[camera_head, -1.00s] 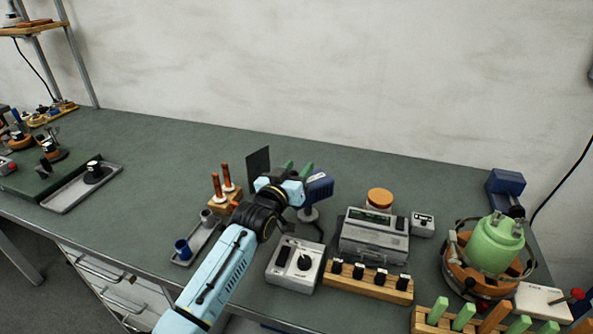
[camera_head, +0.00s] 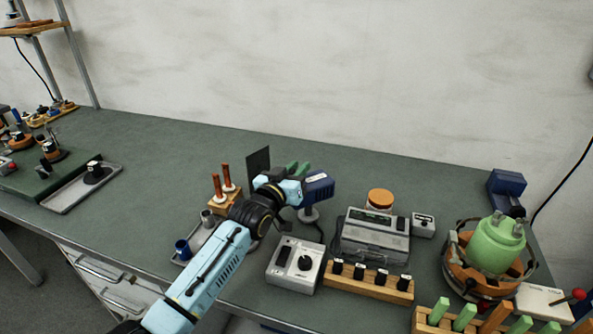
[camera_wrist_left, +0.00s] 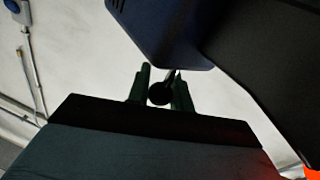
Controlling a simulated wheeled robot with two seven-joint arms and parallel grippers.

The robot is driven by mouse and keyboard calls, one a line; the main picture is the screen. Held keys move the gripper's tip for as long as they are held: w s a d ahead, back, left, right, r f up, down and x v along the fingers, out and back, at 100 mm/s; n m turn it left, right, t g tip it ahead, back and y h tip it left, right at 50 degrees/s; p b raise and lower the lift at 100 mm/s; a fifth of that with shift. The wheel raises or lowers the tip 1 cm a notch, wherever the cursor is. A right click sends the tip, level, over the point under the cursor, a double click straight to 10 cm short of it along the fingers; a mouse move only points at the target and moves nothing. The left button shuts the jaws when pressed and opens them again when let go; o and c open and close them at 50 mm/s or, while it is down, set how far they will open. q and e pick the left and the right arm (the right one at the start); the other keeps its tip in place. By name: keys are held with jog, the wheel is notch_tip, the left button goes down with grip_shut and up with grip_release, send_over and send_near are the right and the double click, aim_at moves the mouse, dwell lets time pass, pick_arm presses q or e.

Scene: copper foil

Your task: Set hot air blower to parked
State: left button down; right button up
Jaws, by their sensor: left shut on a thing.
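The hot air blower (camera_head: 319,190) appears to be the dark blue housing above a pale round foot, at the centre of the bench in the head view. My left gripper (camera_head: 298,168) reaches in beside its left side, with green fingers close together. In the left wrist view the blue housing (camera_wrist_left: 165,28) fills the top, and the fingers (camera_wrist_left: 160,88) close around a dark round piece, apparently part of the blower. The grip itself is hidden in the head view. My right gripper is not in view.
A dark upright plate (camera_head: 258,162) stands just behind the arm. A wooden block with copper-coloured posts (camera_head: 223,197) and a grey tray (camera_head: 197,240) lie left. A grey control box (camera_head: 296,265) and a metal case (camera_head: 374,236) lie in front and right. The back bench is clear.

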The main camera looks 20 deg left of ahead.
pick_arm(q)
jog(key=shift+w+m+h, duration=0.1)
jog(key=shift+m+h, duration=0.3)
jog(key=shift+h, duration=0.2)
jog(key=c, duration=1.3)
grip_release()
jog(key=shift+o, duration=0.2)
notch_tip(320, 180, up, 10)
jog(key=shift+p, duration=0.45)
